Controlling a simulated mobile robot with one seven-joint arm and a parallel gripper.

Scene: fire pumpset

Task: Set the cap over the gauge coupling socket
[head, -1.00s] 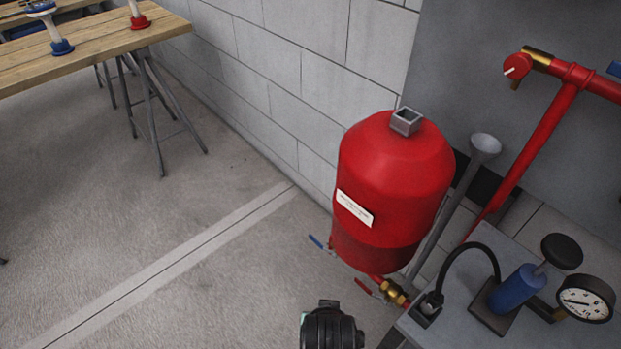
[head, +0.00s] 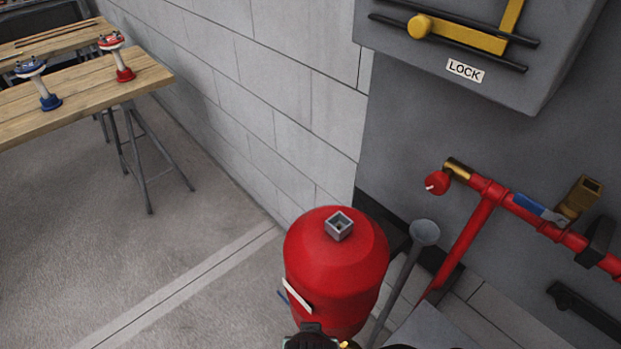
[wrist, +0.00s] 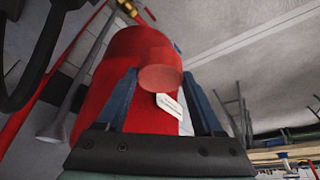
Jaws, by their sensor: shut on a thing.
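My gripper (wrist: 160,72) is in the wrist view, its two blue-grey fingers on either side of a dull red round cap (wrist: 160,79). It is shut on the cap, whose round end face shows. Behind it is the red tank (wrist: 130,55), with its white label. In the head view, an open square grey socket (head: 340,226) stands on top of the tank (head: 335,260). An open square brass socket (head: 590,187) stands on the red pipe at right. I cannot tell which one is the gauge coupling socket. The gripper fingers and cap are hidden in the head view.
A grey funnel pipe (head: 424,233) stands right of the tank. The red pipe (head: 494,193) carries a blue lever (head: 540,208). A grey panel box marked LOCK (head: 465,70) hangs above. The wooden table (head: 95,87) is at left; the floor between is clear.

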